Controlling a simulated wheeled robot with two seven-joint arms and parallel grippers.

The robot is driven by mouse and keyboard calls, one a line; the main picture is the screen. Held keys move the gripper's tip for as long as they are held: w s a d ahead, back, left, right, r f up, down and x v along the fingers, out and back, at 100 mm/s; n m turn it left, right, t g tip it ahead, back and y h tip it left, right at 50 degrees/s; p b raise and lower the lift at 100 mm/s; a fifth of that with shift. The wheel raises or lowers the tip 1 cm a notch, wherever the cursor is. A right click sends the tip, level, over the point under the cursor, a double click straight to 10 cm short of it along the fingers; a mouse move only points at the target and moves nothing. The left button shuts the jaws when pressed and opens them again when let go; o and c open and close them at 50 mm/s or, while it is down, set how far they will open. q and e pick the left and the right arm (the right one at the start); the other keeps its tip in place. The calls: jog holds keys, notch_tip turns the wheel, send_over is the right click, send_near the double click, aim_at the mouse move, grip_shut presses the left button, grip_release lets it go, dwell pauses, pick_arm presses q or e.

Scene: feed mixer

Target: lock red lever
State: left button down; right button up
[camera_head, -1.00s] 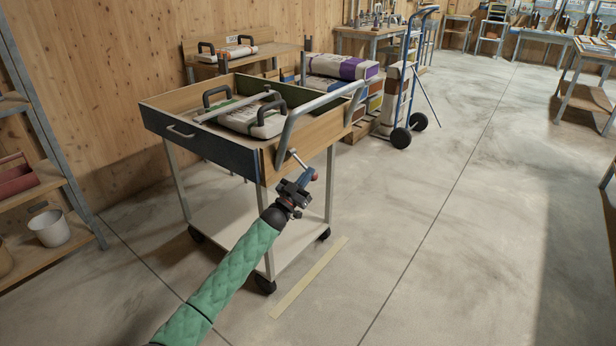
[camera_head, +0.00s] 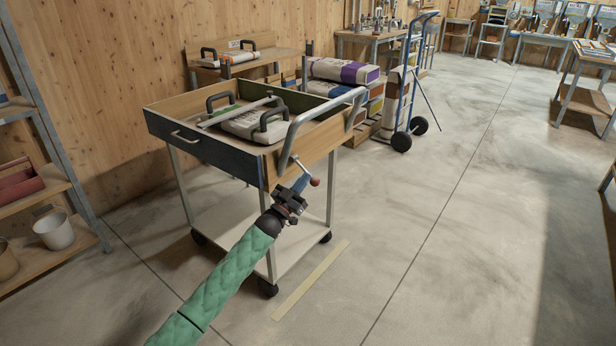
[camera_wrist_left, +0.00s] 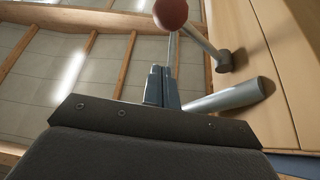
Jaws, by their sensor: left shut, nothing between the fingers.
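The lever is a thin metal rod with a red ball knob (camera_head: 315,182), sloping down and outward from the near right corner of the cart. In the left wrist view the red knob (camera_wrist_left: 171,14) is at the top, and its rod runs down right to a round pivot on the wooden side. My left gripper (camera_head: 304,179) is just left of the knob, below the rod. Its blue-grey fingers (camera_wrist_left: 162,86) are together and empty, pointing up under the knob; whether they touch the lever is unclear. My right gripper is not in view.
The wooden-topped cart (camera_head: 212,153) has a tubular handle (camera_head: 322,106) close above the lever. A bag (camera_head: 254,124) lies in its tray. A blue hand truck (camera_head: 409,90) stands behind. The floor right of the cart is clear.

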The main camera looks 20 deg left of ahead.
pick_arm(q)
jog(key=v, duration=0.6)
jog(key=shift+s, duration=0.25)
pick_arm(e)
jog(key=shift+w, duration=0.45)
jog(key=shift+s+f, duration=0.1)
